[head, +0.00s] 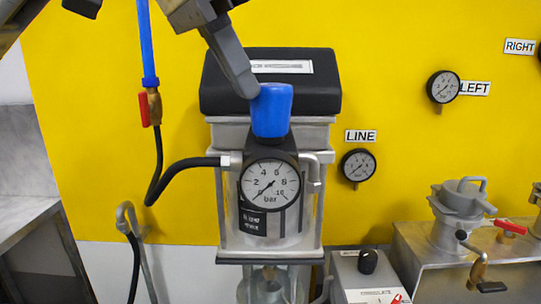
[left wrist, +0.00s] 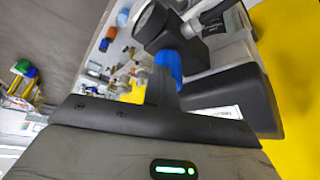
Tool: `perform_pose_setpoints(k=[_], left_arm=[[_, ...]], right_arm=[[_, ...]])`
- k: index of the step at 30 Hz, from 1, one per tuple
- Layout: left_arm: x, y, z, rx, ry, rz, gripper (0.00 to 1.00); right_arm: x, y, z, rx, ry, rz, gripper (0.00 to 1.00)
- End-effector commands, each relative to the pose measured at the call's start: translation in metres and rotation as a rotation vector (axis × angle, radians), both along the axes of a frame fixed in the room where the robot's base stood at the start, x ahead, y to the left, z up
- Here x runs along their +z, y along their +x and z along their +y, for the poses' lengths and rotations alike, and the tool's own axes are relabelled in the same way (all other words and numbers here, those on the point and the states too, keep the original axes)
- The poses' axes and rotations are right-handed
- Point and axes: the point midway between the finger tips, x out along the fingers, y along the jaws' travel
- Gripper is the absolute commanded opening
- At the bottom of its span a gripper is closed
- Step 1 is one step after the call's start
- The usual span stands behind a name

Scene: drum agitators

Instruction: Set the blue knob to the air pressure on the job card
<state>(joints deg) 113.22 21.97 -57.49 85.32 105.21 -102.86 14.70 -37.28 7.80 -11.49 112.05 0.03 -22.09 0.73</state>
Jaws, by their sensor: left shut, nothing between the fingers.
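The blue knob (head: 271,110) stands upright on top of the regulator, above a round bar gauge (head: 270,185). The gauge needle seems to point to the lower left, near the low end of the scale, but it is small. My left gripper (head: 247,88) is shut and empty, with its fingertips at the upper left side of the knob. I cannot tell whether they touch it. In the left wrist view the blue knob (left wrist: 168,66) shows just beyond the fingers (left wrist: 163,88). My right gripper is not in view. I cannot make out a job card.
A black box (head: 325,85) sits behind the knob. A blue hose with a red-handled valve (head: 149,107) hangs at the left. LINE (head: 357,166) and LEFT (head: 443,87) gauges are on the yellow wall. Metal fittings (head: 460,215) stand at the right.

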Motion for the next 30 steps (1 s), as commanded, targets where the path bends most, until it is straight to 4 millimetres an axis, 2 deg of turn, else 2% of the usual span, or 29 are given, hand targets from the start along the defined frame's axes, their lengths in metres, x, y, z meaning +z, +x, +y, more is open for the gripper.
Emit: perform_pose_setpoints(k=[11,30], left_arm=[[0.0,0.001,-0.001,0.0,-0.004,-0.003,0.0],[0.0,0.015,0.011,0.0,-0.002,0.0,0.0]], right_arm=[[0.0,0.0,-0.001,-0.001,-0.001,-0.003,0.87],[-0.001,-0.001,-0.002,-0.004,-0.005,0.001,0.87]])
